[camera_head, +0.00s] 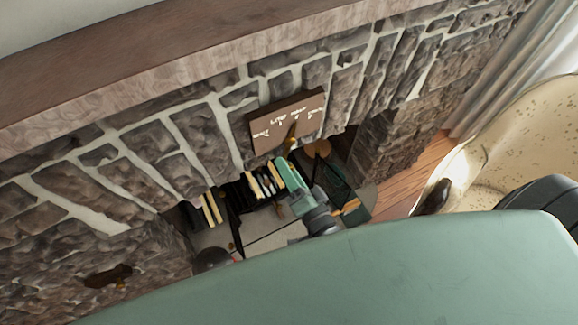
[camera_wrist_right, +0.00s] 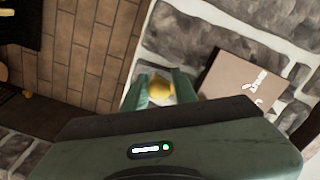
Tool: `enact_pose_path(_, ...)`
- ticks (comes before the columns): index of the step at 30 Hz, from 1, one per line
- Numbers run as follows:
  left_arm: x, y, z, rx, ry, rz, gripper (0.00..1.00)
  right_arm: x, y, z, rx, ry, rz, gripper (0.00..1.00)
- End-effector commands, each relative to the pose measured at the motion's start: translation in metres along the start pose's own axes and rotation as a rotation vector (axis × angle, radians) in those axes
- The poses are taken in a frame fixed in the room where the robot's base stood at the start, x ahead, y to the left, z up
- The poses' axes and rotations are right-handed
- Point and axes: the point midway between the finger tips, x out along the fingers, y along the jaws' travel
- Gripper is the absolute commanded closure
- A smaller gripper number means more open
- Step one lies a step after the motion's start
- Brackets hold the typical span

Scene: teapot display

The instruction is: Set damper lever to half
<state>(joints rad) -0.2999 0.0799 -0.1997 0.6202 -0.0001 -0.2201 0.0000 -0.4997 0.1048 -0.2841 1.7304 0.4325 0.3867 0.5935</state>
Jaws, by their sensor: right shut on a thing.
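The damper plate (camera_head: 270,120) is a brown panel with white lettering on the stone wall above the fireplace opening. Its brass lever (camera_head: 292,133) shows in front of the plate, tilted, with its lower end near my right gripper (camera_head: 283,160). In the right wrist view, the yellow brass knob of the lever (camera_wrist_right: 158,89) sits between the two green fingers of my right gripper (camera_wrist_right: 161,80), which is shut on it. The plate (camera_wrist_right: 225,80) lies to the right there, its lettering partly hidden. My left gripper is not in view.
A wooden mantel (camera_head: 200,60) runs above the plate. Below is the fireplace opening with several upright books or slabs (camera_head: 210,208) and dark tools. A cream speckled armchair (camera_head: 510,135) stands at the right, near a white curtain (camera_head: 525,70).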

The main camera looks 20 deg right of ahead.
Motion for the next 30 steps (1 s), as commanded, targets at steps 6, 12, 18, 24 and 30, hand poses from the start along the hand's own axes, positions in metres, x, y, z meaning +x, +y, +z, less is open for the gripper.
enact_pose_path(6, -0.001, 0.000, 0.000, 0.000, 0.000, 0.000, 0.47, 0.002, -0.003, -0.006, 0.007, 0.015, -0.008, 1.00)
enact_pose_path(12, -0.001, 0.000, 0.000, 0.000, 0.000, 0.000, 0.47, 0.002, -0.003, -0.006, 0.006, 0.015, -0.008, 0.70)
enact_pose_path(18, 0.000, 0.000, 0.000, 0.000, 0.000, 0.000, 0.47, 0.002, -0.002, -0.004, 0.004, 0.009, -0.005, 0.54)
enact_pose_path(24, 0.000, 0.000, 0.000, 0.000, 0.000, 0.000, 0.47, -0.001, -0.001, -0.002, 0.003, 0.005, -0.002, 0.54)
enact_pose_path(30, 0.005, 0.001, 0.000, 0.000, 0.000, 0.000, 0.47, -0.028, 0.001, -0.001, 0.003, 0.003, 0.000, 0.54)
